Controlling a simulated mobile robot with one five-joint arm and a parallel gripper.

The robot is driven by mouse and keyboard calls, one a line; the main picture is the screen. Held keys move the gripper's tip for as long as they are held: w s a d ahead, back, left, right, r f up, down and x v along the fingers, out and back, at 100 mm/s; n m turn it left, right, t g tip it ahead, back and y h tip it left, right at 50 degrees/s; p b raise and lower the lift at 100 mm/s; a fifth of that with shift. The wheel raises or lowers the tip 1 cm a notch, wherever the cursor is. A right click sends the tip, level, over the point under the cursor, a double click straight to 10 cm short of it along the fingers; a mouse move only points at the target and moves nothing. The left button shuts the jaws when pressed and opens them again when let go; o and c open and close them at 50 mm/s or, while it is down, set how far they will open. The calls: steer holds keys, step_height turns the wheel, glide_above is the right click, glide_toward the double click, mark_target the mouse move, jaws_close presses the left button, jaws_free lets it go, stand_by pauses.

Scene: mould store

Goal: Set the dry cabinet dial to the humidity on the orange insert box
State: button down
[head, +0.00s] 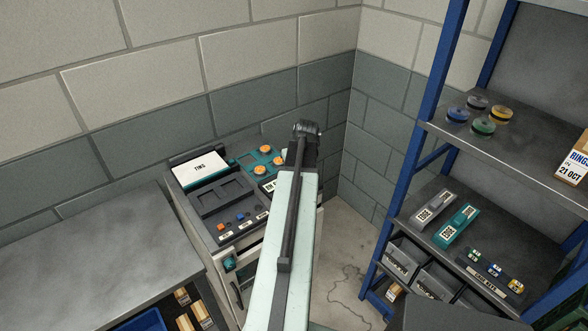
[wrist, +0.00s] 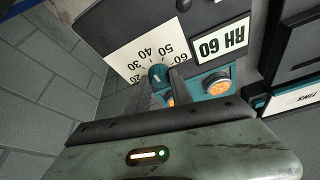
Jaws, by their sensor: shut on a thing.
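In the wrist view a teal dial knob (wrist: 158,71) sits at a white scale card (wrist: 130,50) with numbers from 20 to 60. My gripper (wrist: 163,86) is shut on this knob. I cannot tell which number the knob points to. No box that I can identify as the orange insert box is in view. In the head view my arm reaches over the cabinet top and hides the fingertips and the dial.
The cabinet top holds a TINS card (head: 198,169), a teal panel with orange knobs (head: 263,149) and small switches. A grey bench (head: 90,262) stands left. Block walls close the back.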

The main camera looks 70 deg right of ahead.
steer(key=shift+n, duration=0.3)
steer(key=c, duration=1.1)
jaws_free()
steer(key=shift+c, duration=0.2)
steer(key=p+v, duration=0.7)
steer(key=shift+r, duration=0.4)
steer(key=shift+s+a, duration=0.1)
